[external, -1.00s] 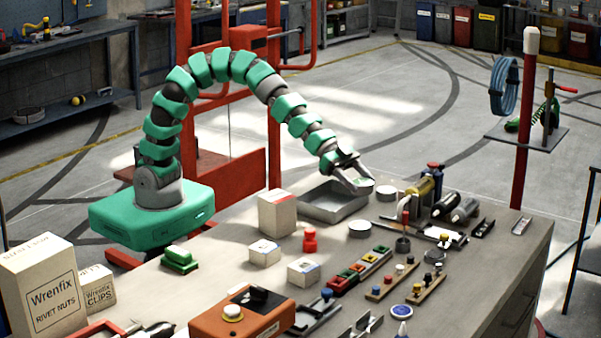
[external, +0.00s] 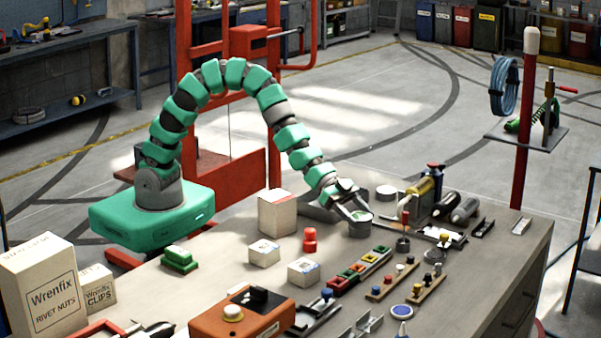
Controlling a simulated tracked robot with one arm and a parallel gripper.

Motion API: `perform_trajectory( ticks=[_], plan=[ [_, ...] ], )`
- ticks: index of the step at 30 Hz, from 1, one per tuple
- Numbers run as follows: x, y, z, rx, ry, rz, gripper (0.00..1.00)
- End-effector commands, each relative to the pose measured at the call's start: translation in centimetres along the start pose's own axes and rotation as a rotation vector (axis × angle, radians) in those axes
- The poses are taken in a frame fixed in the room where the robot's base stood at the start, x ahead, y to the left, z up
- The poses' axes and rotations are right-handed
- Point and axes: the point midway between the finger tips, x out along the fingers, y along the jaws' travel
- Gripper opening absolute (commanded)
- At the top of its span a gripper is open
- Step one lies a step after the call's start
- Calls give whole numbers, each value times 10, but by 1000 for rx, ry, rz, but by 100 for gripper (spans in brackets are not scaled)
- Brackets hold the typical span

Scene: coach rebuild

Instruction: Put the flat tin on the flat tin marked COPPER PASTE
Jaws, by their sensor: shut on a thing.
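My gripper (external: 357,212) is shut on a flat tin (external: 363,217) with a greenish top, near the right end of the grey tray. Another flat tin (external: 359,231) sits on the bench directly below the held tin. The two look lined up, and I cannot tell whether they touch. A third flat tin (external: 386,192) stands on the bench behind and to the right. No lettering on the tins is readable, so I cannot tell which is marked COPPER PASTE. My gripper and arm hide part of the held tin.
The grey tray (external: 318,214) is partly hidden behind my arm. A cream box (external: 277,213) stands left of it. A dark pot (external: 403,244), bottles and a yellow cylinder (external: 419,199) crowd the right. Coloured blocks (external: 360,264) lie in front.

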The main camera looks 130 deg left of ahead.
Motion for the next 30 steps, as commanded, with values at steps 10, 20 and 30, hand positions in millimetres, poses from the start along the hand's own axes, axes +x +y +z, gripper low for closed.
perform_trajectory(
  ticks=[10, 20, 30],
  plan=[
    [1, 0, 1, 1, 0, 0, 78],
    [0, 0, -1, 1, 1, 0, 81],
    [-35, 0, -2, 0, 2, -1, 81]
  ],
)
